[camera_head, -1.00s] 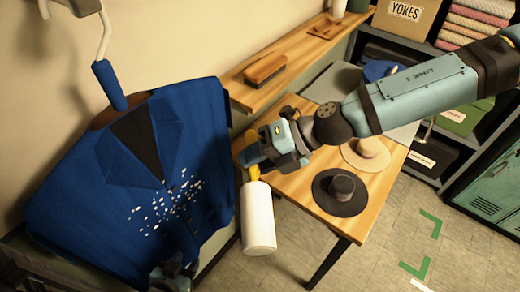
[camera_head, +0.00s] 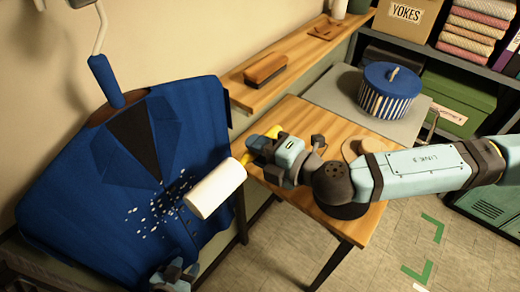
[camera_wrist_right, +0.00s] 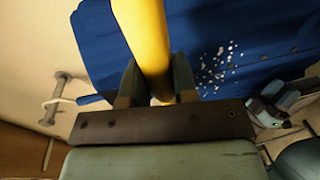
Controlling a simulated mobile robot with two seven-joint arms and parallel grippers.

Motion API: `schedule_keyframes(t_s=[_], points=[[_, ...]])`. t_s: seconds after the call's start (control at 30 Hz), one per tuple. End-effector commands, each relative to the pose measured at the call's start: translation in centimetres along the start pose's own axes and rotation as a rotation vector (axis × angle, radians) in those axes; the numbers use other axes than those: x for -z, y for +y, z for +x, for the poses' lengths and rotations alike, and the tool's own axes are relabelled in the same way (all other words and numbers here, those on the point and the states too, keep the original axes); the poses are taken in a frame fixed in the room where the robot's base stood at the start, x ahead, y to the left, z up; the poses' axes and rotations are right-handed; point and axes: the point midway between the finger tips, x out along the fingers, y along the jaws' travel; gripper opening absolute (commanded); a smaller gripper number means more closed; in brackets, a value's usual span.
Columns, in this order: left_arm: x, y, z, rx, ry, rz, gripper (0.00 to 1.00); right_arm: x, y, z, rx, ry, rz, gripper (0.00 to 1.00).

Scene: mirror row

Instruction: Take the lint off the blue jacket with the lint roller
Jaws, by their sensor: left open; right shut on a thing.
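The blue jacket (camera_head: 75,190) hangs on a hanger at the left, with white lint (camera_head: 160,203) scattered over its lower front. The lint also shows in the right wrist view (camera_wrist_right: 218,68). My right gripper (camera_head: 265,146) is shut on the yellow handle of the lint roller (camera_head: 216,188). The roller's white cylinder points left and down, close to the jacket's right side; I cannot tell whether it touches. In the right wrist view the yellow handle (camera_wrist_right: 143,35) sits between the fingers. My left gripper (camera_head: 175,272) is open at the jacket's lower edge, partly cut off by the frame.
A wooden table (camera_head: 300,222) stands right of the jacket, with hats partly hidden by my right arm. A brush (camera_head: 266,70) lies on the wall shelf (camera_head: 300,52). A blue striped hatbox (camera_head: 388,90) stands on a grey surface behind. Open floor lies at lower right.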

Motion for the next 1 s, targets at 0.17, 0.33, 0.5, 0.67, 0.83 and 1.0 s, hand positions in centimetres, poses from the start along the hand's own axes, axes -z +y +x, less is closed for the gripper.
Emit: schedule_keyframes(t_s=[0.17, 0.33, 0.5, 0.67, 0.83, 1.0], points=[[-0.1, 0.0, 0.1, 0.000, 0.001, 0.000, 0.43, 0.0, 0.4, 1.8, -0.002, 0.003, -0.005, 0.00], [-0.3, 0.0, 0.2, 0.000, 0.001, 0.001, 0.43, -0.1, 0.7, 3.8, -0.001, 0.003, -0.005, 0.00], [-0.5, 0.0, 0.4, 0.000, 0.001, 0.001, 0.43, -0.2, 0.9, 5.3, 0.000, 0.003, -0.004, 0.00], [-0.6, 0.0, 0.4, 0.000, 0.001, 0.001, 0.43, -0.2, 1.0, 6.1, 0.001, 0.003, -0.003, 0.00], [-0.6, 0.0, 0.4, 0.000, 0.001, 0.001, 0.43, -0.2, 1.1, 6.4, 0.001, 0.003, -0.002, 0.00], [-0.6, 0.0, 0.4, 0.000, 0.001, 0.001, 0.43, -0.2, 1.1, 6.4, 0.001, 0.003, -0.002, 0.00]])
